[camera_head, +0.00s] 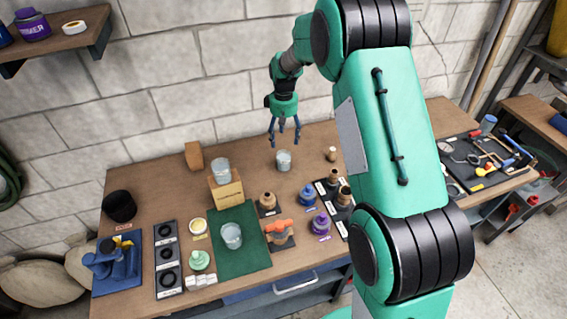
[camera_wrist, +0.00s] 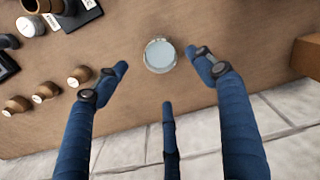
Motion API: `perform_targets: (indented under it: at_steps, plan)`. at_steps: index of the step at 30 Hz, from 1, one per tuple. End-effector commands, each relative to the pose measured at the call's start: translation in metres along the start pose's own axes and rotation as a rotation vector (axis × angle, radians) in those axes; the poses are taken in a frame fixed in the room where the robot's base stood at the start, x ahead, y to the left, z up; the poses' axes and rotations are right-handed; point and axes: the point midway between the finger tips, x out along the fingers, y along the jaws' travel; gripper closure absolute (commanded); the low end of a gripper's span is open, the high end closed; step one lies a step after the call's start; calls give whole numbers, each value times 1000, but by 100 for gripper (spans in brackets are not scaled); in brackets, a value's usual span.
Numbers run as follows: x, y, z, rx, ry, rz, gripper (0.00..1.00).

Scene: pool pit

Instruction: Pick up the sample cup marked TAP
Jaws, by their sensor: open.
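Several clear cups of pale water show in the head view, and I cannot read a TAP mark on any. One cup (camera_head: 284,161) stands on the bench toward the back wall. A second cup (camera_head: 221,170) is on a wooden block, and a third cup (camera_head: 232,237) is on a green mat. My gripper (camera_head: 284,138) is open and empty, fingers pointing down, above the back cup. In the wrist view a single round cup (camera_wrist: 160,55) appears from above near my open fingertips (camera_wrist: 160,74), apart from them.
The green mat (camera_head: 258,258), a black tray with round holes (camera_head: 168,288) and a blue fixture (camera_head: 102,262) lie at the front left. A wooden block (camera_head: 194,156) stands at the back. Bare bench surrounds the back cup.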

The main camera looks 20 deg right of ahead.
Motion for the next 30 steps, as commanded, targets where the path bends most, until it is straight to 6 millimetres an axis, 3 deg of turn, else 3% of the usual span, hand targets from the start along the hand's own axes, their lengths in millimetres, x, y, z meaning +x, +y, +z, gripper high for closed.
perform_targets:
  at_steps: [8,21,30]
  plan:
    - [18,0,1,0,-2,-1,31]
    - [78,0,0,0,-1,-1,31]
    - [86,0,0,0,0,0,31]
